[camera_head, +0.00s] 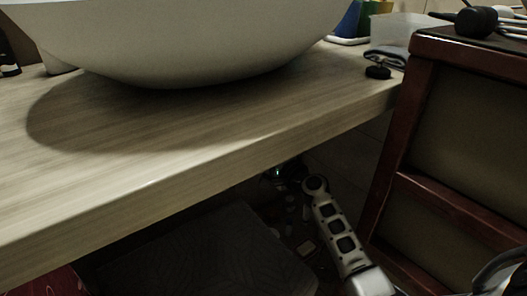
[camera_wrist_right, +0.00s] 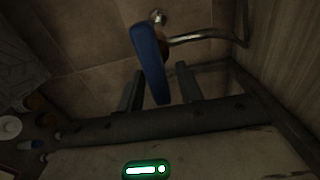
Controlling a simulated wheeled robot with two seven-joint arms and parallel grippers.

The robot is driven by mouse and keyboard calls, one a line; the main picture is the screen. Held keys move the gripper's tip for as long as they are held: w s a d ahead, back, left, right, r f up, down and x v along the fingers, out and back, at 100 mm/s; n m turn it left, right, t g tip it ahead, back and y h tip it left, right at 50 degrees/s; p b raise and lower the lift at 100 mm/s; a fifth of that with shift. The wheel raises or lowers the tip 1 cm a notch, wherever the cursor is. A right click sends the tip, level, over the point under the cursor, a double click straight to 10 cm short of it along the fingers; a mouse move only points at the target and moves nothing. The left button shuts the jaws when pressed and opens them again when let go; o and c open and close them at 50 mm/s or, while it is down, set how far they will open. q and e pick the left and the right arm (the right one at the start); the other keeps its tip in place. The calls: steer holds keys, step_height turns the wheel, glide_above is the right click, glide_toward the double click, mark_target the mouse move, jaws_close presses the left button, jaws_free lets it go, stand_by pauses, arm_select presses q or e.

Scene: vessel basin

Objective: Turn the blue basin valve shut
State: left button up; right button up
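The blue basin valve handle (camera_wrist_right: 150,60) shows in the right wrist view as a long blue lever in front of a tiled wall. A metal fitting (camera_wrist_right: 159,17) and a bent metal pipe (camera_wrist_right: 205,36) are behind it. My right gripper (camera_wrist_right: 159,86) is open, with one finger on each side of the lever's lower end. A gap shows on both sides of the lever; I cannot tell its exact depth between the fingers. In the head view my right arm reaches under the counter, its gripper (camera_head: 286,170) small and dark. The valve cannot be made out there. My left gripper is not in view.
The wooden counter (camera_head: 190,165) with a large white basin (camera_head: 190,40) overhangs the right arm. A dark red wooden cabinet (camera_head: 440,195) stands close on the right. Several bottles (camera_wrist_right: 38,103) and small items sit on the floor at the left of the wrist view.

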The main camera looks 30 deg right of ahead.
arm_select(q)
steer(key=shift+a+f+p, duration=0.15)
steer(key=shift+p, duration=0.4)
arm_select(e)
steer(key=s+d, duration=0.1)
steer(key=s, duration=0.6)
steer(key=shift+s, duration=0.2)
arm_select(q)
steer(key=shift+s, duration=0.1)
